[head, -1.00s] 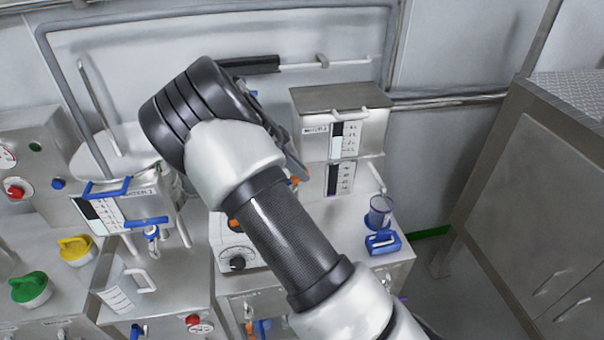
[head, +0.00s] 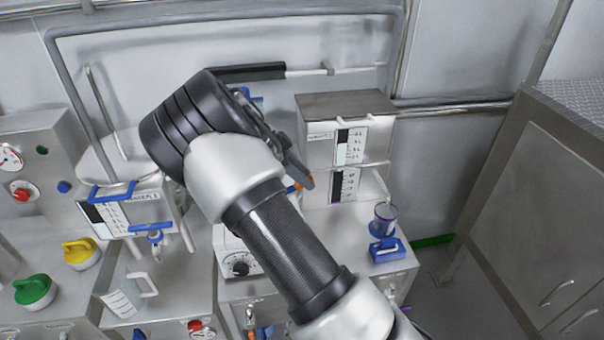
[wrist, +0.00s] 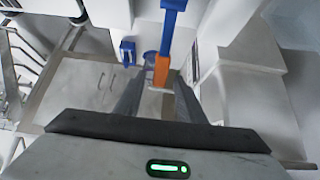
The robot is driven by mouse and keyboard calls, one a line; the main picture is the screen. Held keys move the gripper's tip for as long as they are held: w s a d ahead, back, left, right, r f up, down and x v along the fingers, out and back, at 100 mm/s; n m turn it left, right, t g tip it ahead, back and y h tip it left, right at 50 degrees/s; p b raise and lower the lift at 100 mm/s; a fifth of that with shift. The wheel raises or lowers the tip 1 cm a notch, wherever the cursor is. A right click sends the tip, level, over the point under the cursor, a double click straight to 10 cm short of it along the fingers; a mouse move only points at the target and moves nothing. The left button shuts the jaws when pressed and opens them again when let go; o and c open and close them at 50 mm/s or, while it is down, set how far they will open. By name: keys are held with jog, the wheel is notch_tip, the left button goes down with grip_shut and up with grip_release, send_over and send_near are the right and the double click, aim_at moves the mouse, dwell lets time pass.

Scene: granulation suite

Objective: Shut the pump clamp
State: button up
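A blue lever with an orange end, which looks like the pump clamp handle, runs down the upper middle of the wrist view (wrist: 161,70). Its orange end lies between the two dark fingers of my gripper (wrist: 158,98), which stand apart. I cannot tell whether either finger touches it. In the head view my gripper (head: 306,182) points down and right beside the steel pump cabinet. A small orange and blue piece (head: 292,188) shows just by the fingers; my arm hides most of the clamp and the pump body behind it.
A steel unit with level displays (head: 345,105) stands right of my gripper. A clear cup on a blue base (head: 385,250) sits at the counter's right edge. A large cabinet (head: 530,190) stands far right.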

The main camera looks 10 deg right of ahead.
jog(key=shift+a, duration=0.1)
jog(key=v, duration=1.7)
jog(key=shift+b, duration=0.4)
jog(key=shift+r, duration=0.15)
jog(key=s+d+r+n+t+y, duration=0.1)
jog(key=s+d+r+n+y, duration=0.4)
jog(key=s, duration=0.3)
jog(key=s+d+r+n+t+y, duration=0.1)
jog(key=s+d+r+n+y, duration=0.2)
jog(key=s+d, duration=0.5)
jog(key=s+a+f+n+t, duration=0.1)
jog(key=s+f+n+t, duration=0.1)
jog(key=s+n, duration=0.8)
jog(key=s+t, duration=0.1)
jog(key=s, duration=0.5)
jog(key=shift+a+f+t, duration=0.2)
jog(key=shift+a+t, duration=0.1)
